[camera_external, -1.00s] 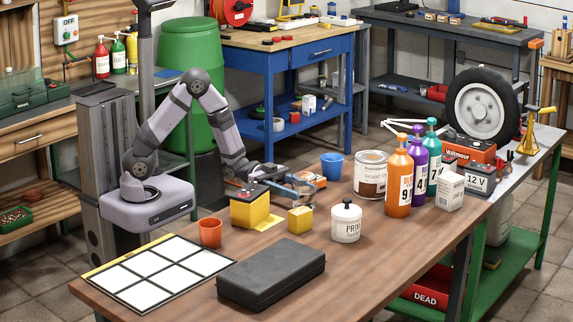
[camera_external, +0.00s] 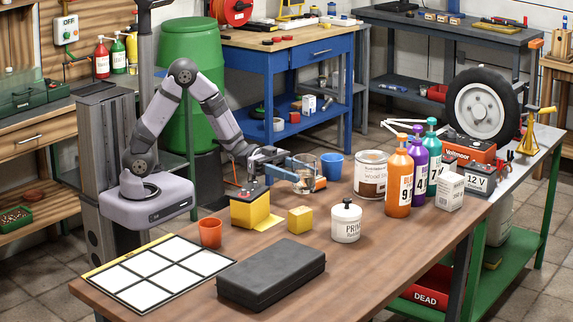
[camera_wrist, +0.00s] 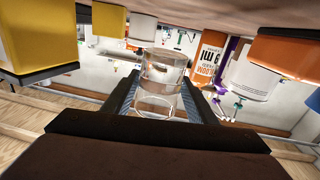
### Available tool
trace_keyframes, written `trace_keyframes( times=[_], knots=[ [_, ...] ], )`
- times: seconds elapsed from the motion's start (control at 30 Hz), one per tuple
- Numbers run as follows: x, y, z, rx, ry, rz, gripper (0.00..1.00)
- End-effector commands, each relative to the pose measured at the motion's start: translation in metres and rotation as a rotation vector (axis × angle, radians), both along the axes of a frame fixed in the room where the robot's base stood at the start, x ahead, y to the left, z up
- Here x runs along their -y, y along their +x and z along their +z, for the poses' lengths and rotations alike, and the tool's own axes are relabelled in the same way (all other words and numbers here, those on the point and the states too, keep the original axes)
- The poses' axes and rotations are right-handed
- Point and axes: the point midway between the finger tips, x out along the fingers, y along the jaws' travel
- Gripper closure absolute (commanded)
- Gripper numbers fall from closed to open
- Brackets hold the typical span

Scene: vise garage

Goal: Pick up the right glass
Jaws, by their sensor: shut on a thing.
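A clear glass (camera_wrist: 160,75) stands between the two fingers of my gripper (camera_wrist: 160,98) in the wrist view, with the fingers against its sides. In the external view my gripper (camera_external: 303,172) is shut on the clear glass (camera_external: 305,178), near the far edge of the wooden table. The glass looks raised a little, but the gap below it is hard to see. A blue cup (camera_external: 332,166) is just right of my gripper. An orange cup (camera_external: 210,233) stands at the left front of the table.
A yellow battery (camera_external: 249,210) and small yellow block (camera_external: 300,219) stand in front of my gripper. A white primer can (camera_external: 346,222), a wood-stain can (camera_external: 371,175) and bottles (camera_external: 398,185) are to the right. A black case (camera_external: 271,275) and white grid (camera_external: 155,272) lie in front.

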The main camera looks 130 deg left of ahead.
Motion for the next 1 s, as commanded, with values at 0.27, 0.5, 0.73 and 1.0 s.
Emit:
trace_keyframes(
  times=[0.27, 0.5, 0.73, 1.0],
  knots=[
    [0.000, 0.000, 0.025, 0.004, 0.003, 0.000, 0.82],
    [-0.001, 0.000, 0.039, 0.003, 0.002, 0.000, 0.82],
    [0.000, 0.000, 0.046, 0.003, 0.002, 0.000, 0.82],
    [0.000, 0.000, 0.049, 0.003, 0.001, 0.000, 0.82]
  ],
)
